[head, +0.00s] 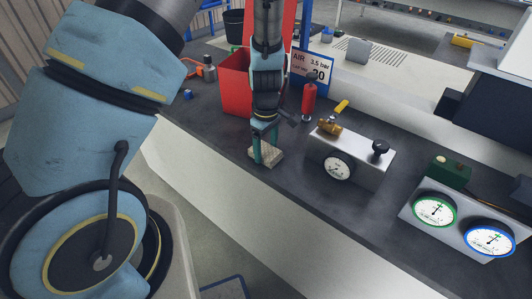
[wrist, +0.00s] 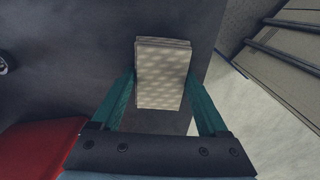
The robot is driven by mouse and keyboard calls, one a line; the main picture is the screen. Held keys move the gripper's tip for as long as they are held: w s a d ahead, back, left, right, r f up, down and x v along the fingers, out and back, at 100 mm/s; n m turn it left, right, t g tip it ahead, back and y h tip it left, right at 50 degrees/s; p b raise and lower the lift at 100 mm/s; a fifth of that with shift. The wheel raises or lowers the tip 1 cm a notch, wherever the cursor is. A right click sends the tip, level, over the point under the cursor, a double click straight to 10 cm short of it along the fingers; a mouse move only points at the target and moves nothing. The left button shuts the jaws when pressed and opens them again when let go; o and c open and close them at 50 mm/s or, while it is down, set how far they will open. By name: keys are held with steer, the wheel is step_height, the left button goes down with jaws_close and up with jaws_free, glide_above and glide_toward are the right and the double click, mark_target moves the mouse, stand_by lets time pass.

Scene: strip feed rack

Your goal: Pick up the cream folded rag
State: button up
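The cream folded rag (head: 265,156) lies on the dark bench top near its front edge. In the wrist view the rag (wrist: 161,76) shows as a layered, patterned pad. My gripper (head: 265,150) points down over it, with one green finger on each side of the rag. In the wrist view the fingertips of my gripper (wrist: 161,78) are spread and stand close beside the rag's left and right edges. The gripper looks open; whether a fingertip touches the rag is hard to tell.
A red bin (head: 235,82) stands behind and left of my gripper. A red bottle (head: 309,99) and a metal box with a gauge (head: 350,152) stand to the right. A panel with two dials (head: 462,222) sits further right. The bench's front edge is close to the rag.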

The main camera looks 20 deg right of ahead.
mark_target(266, 150)
steer(key=c, duration=0.8)
step_height(266, 150, up, 10)
steer(key=b, duration=0.1)
